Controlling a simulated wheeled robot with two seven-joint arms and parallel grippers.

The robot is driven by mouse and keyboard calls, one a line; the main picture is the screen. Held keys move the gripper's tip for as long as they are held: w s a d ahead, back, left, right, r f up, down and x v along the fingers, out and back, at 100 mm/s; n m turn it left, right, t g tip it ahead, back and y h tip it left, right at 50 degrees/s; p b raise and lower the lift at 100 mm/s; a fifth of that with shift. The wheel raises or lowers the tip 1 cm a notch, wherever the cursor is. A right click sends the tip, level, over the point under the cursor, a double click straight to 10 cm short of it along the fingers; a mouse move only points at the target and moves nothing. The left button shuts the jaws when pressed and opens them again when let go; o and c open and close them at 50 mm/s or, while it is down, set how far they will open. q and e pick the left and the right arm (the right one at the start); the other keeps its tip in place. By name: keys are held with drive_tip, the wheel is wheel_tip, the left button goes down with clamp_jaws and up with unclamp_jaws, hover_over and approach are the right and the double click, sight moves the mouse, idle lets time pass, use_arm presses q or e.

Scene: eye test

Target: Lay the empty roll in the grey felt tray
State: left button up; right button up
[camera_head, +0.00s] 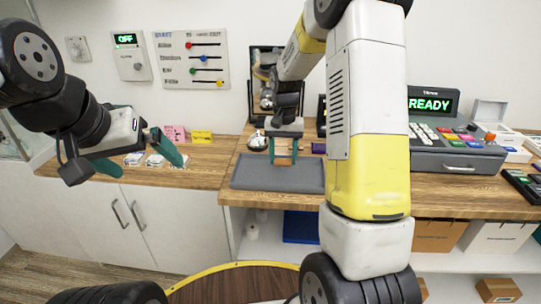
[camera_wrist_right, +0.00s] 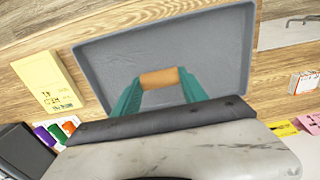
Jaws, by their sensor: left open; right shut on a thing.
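The empty roll (camera_wrist_right: 160,78) is a short tan cardboard cylinder. My right gripper (camera_wrist_right: 158,84) is shut on it, with one green finger at each end. The grey felt tray (camera_wrist_right: 200,45) is a shallow rectangle with a raised rim, and the roll shows in front of its floor. In the head view the tray (camera_head: 262,180) lies on the wooden counter, and my right gripper (camera_head: 283,158) points down over its back part. I cannot tell how far the roll is above the tray floor. My left gripper (camera_head: 145,160) is open and empty at the left, in front of the lower counter.
A cash register (camera_head: 450,135) reading READY stands right of my right arm. Pink (camera_head: 175,133) and yellow cards (camera_head: 202,136) and small packets stand at the left. A metal bell-like object (camera_head: 257,142) sits behind the tray.

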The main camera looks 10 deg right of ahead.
sight(279, 165)
drive_tip(key=shift+w+a, duration=0.25)
drive_tip(key=shift+w+a+f, duration=0.1)
drive_tip(key=shift+f, duration=0.8)
drive_tip(key=shift+w+a+f, duration=0.1)
drive_tip(key=shift+f, duration=0.8)
drive_tip(key=shift+f, duration=0.1)
drive_tip(key=o, duration=1.3)
